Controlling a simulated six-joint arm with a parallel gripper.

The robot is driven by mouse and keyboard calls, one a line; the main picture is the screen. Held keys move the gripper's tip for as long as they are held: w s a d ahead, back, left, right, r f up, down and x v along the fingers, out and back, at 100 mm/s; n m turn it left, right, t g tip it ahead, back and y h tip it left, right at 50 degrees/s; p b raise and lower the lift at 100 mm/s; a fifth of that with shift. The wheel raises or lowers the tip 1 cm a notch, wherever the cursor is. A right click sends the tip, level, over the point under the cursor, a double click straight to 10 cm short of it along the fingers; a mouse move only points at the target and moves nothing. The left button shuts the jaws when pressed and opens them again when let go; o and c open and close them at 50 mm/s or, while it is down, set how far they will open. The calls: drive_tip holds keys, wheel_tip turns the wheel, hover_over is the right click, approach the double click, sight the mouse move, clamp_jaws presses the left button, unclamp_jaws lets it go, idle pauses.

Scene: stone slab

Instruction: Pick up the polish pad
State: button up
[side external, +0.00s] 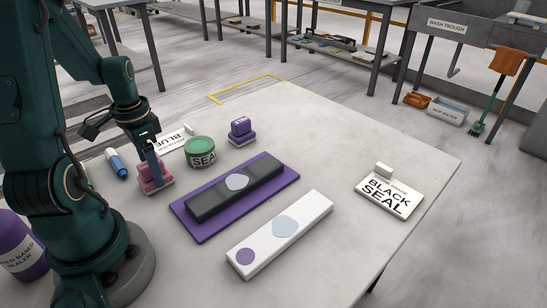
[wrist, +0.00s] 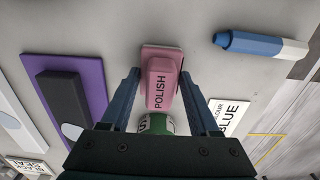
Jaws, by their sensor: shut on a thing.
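The polish pad (wrist: 162,75) is a pink block with a pink handle lettered POLISH. In the side view the pad (side external: 154,180) is at the left part of the slab, below my gripper (side external: 154,164). My gripper's two blue fingers (wrist: 160,88) stand on either side of the pad's handle in the wrist view and are shut on it. The pad looks upright and is on or very close to the slab; I cannot tell whether it touches.
A green SEAL tin (side external: 201,152) and a purple pad (side external: 241,131) stand close by to the right. A blue marker (side external: 116,163) lies to the left. A dark bar on a purple mat (side external: 208,234), a white bar (side external: 305,214) and a BLACK SEAL card (side external: 390,197) lie farther right.

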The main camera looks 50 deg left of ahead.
wheel_tip(320, 180, up, 10)
drive_tip(key=shift+r, duration=0.1)
idle(0.5)
drive_tip(key=o, duration=0.5)
drive_tip(key=shift+c, duration=1.2)
drive_tip(key=shift+w+d+r, duration=0.1)
drive_tip(key=shift+w, duration=0.2)
drive_tip(key=w+d+m, duration=0.8)
drive_tip(key=d+m, duration=0.1)
drive_tip(key=d, duration=0.5)
drive_tip(key=shift+a+f, duration=0.1)
drive_tip(key=shift+f, duration=2.65)
